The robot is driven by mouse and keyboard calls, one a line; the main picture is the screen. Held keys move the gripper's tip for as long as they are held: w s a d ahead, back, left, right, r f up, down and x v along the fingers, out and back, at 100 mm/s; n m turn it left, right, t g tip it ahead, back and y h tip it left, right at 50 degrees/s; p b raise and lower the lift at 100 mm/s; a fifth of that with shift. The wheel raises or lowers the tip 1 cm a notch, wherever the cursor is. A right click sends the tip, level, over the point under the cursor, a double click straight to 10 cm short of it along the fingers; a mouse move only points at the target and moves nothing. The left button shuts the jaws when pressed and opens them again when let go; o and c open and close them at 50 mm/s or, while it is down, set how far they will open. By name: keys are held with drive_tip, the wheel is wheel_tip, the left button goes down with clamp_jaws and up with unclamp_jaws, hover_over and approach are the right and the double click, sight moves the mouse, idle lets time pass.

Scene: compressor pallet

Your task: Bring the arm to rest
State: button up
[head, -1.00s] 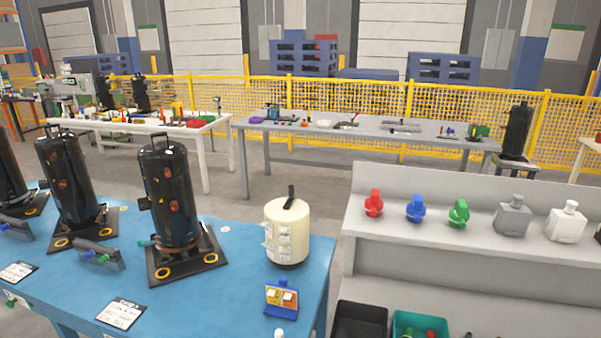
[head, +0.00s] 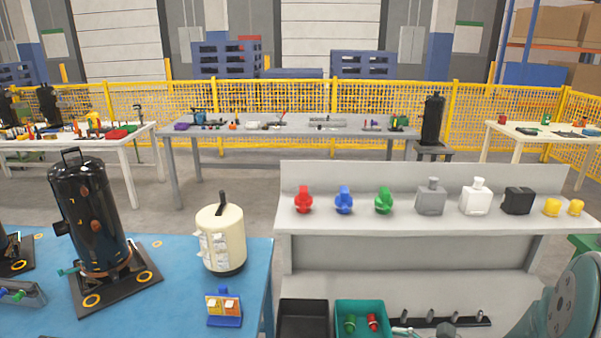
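Part of my own arm (head: 572,305) shows at the lower right edge of the head view, a rounded grey-green link cut off by the frame. My gripper cannot be made out in this view, so whether it is open or shut does not show. A black compressor (head: 88,222) stands upright on a dark base plate on the blue table (head: 165,290) at the left. A cream canister (head: 221,240) with a black handle stands on the same table.
A grey shelf (head: 420,230) at the right bears red, blue and green parts, bottles and yellow pieces. Below are a black bin (head: 303,320) and a teal bin (head: 362,306). A yellow mesh fence (head: 290,100) runs behind the far workbenches.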

drive_tip(key=s+a+r+n+g+h, duration=0.3)
drive_tip(key=s+a+n+g, duration=0.2)
drive_tip(key=n, duration=0.1)
drive_tip(key=s+d+r+n+t+h, duration=0.3)
drive_tip(key=s+r+n+h, duration=0.6)
drive_tip(key=n, duration=0.5)
drive_tip(key=shift+s+r+t+h, duration=0.4)
drive_tip(key=shift+s+t+h, duration=0.15)
drive_tip(key=shift+h, duration=0.55)
